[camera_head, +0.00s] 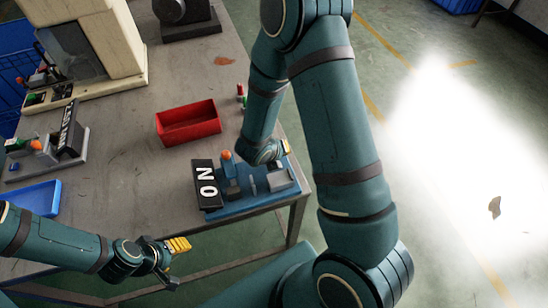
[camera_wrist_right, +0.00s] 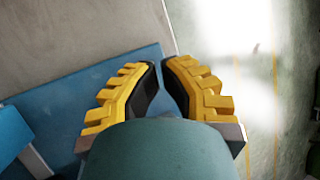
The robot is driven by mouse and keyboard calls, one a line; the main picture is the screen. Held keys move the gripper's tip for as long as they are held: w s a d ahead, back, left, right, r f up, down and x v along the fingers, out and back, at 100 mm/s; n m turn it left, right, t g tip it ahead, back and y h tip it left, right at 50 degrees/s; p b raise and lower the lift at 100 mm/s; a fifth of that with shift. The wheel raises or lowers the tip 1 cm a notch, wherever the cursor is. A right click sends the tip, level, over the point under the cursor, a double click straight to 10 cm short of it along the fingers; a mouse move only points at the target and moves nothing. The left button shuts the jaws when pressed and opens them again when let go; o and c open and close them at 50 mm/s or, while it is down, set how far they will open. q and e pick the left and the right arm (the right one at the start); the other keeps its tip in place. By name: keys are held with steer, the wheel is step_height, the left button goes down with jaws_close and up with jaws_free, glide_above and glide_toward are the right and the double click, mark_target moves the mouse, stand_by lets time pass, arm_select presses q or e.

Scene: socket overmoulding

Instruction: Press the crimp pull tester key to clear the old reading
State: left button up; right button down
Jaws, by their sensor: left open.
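A blue-based bench device (camera_head: 250,205) stands at the table's front right corner. It has an orange knob (camera_head: 226,155), a black plate with white characters (camera_head: 207,184) and a grey block; I cannot tell for sure that it is the crimp pull tester, and no key can be made out. My right gripper (camera_head: 283,149) is over the device's back right part, mostly hidden by my arm. In the right wrist view its yellow fingers (camera_wrist_right: 160,65) are shut, tips almost together, with nothing between them, above a blue surface (camera_wrist_right: 70,90). My left gripper (camera_head: 176,262) is open and empty near the table's front edge.
A red bin (camera_head: 188,123) sits behind the blue-based device. A blue tray (camera_head: 38,197), another small device with a black sign (camera_head: 68,135) and a large beige machine (camera_head: 100,45) stand at left. Floor lies to the right.

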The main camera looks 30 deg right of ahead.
steer(key=shift+r+p, duration=0.35)
steer(key=shift+r, duration=0.3)
step_height(320, 180, up, 5)
steer(key=p, duration=0.4)
stand_by(0.8)
